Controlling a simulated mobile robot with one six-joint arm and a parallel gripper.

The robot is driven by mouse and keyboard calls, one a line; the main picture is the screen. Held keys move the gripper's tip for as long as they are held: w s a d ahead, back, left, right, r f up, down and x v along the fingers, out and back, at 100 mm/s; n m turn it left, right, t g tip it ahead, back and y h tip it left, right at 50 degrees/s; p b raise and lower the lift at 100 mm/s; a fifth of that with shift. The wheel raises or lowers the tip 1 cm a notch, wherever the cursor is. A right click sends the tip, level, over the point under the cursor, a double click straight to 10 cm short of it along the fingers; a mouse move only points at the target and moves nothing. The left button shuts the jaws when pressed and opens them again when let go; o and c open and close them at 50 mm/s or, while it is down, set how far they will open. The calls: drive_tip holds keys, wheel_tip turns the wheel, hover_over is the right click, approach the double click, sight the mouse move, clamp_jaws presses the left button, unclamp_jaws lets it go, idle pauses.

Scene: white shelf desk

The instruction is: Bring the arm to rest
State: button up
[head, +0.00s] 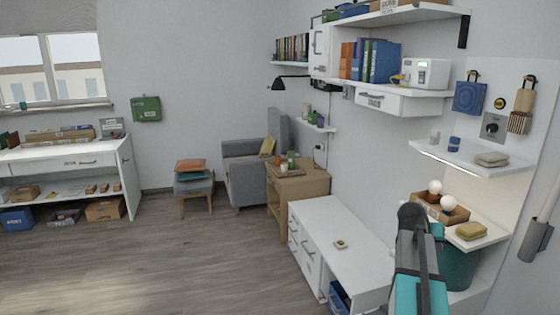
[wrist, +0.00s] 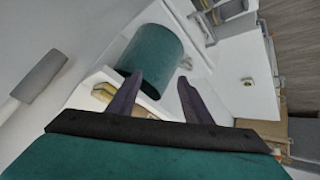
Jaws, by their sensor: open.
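My gripper (wrist: 160,80) shows in the wrist view with its two dark fingers spread apart. Nothing is held between them. A teal bin (wrist: 152,50) and the edge of a white shelf lie beyond the fingers. In the head view my teal and dark grey arm rises at the lower right, in front of the white desk and the teal bin (head: 460,268). I cannot make out the fingers in the head view.
A low shelf at the right holds a yellow sponge (head: 470,231) and a cardboard box (head: 424,204) with white bulbs. The white desk (head: 325,225) bears a small object (head: 341,244). Wall shelves (head: 478,152) overhang the right side. The floor (head: 170,255) at left is clear.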

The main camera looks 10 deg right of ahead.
drive_tip(key=a+f+n+g+y, duration=0.1)
drive_tip(key=a+f+n+y, duration=0.1)
drive_tip(key=a+f, duration=1)
drive_tip(key=a+f+n+g+y, duration=0.1)
drive_tip(key=a+f+n+y, duration=0.1)
drive_tip(key=a+f, duration=1.05)
drive_tip(key=s+a+f+n+g+y, duration=0.1)
drive_tip(key=s+a+f+n+g, duration=0.1)
drive_tip(key=s+a+f, duration=0.8)
drive_tip(key=s+a+f+n+g+y, duration=0.1)
drive_tip(key=s+a+f+g, duration=0.1)
drive_tip(key=s+a+f, duration=0.8)
drive_tip(key=s+a+f+g+y, duration=0.1)
drive_tip(key=s+a+f, duration=0.1)
drive_tip(key=s, duration=0.4)
drive_tip(key=s+a+f+n+g+y, duration=0.1)
drive_tip(key=s+a+f, duration=0.2)
drive_tip(key=s+f, duration=0.2)
drive_tip(key=shift+s+a+g, duration=0.2)
drive_tip(key=shift+s+g, duration=0.2)
drive_tip(key=shift+s, duration=0.45)
drive_tip(key=shift+f, duration=0.1)
